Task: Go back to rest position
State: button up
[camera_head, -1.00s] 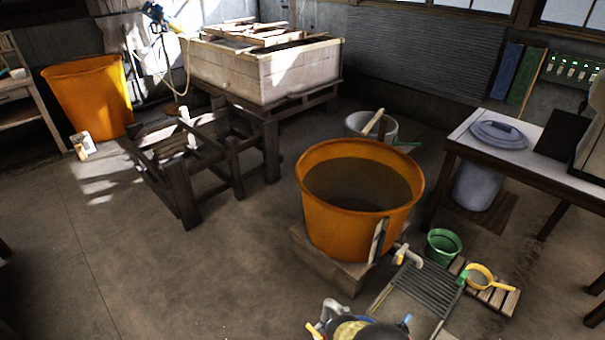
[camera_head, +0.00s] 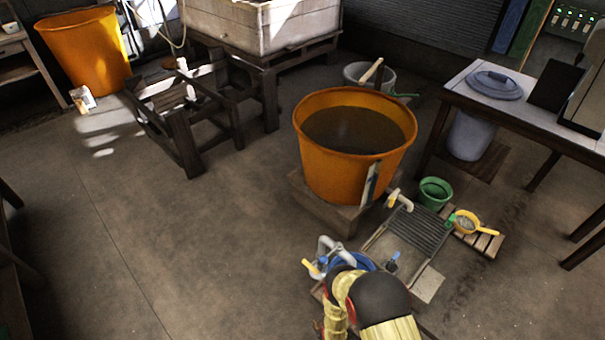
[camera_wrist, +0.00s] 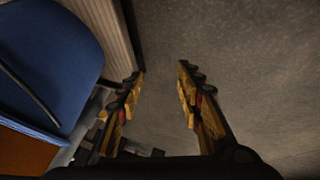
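My gripper (camera_wrist: 160,80) shows in the wrist view with its two black and gold fingers spread apart. Nothing is between the fingers; a plain grey surface lies beyond them. In the head view, my black and gold arm (camera_head: 382,300) rises at the bottom centre and partly covers a blue basin (camera_head: 350,262). I cannot make out the gripper's fingers in the head view.
A large orange tub (camera_head: 350,170) holding dark contents stands ahead on a wooden base. A green bucket (camera_head: 434,192) and a yellow ladle (camera_head: 468,222) are to its right. A table (camera_head: 530,118) stands at right. Floor at left is open.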

jog(key=s+d+r+m+g+h, duration=0.1)
jog(key=s+d+r+m+g, duration=0.1)
jog(key=s+g, duration=0.5)
jog(key=w+d+r+m+g+p, duration=0.1)
jog(key=w+r+m, duration=0.1)
jog(key=r, duration=2)
jog(key=w+d+r+m+g+p, duration=0.1)
jog(key=r+m+p, duration=0.15)
jog(key=r, duration=1.95)
jog(key=s+d+r+m+t+p, duration=0.1)
jog(key=s+r, duration=0.3)
jog(key=r, duration=1.2)
jog(key=s+d+r+m+t+p, duration=0.1)
jog(key=s+d+r+t, duration=0.2)
jog(key=r, duration=1.3)
jog(key=s+d+r+m+t+p, duration=0.1)
jog(key=s+r+t, duration=0.3)
jog(key=r, duration=1.3)
jog(key=shift+s+d+p, duration=0.3)
jog(key=shift+s+d, duration=0.4)
jog(key=shift+s, duration=0.45)
jog(key=shift+c, duration=0.2)
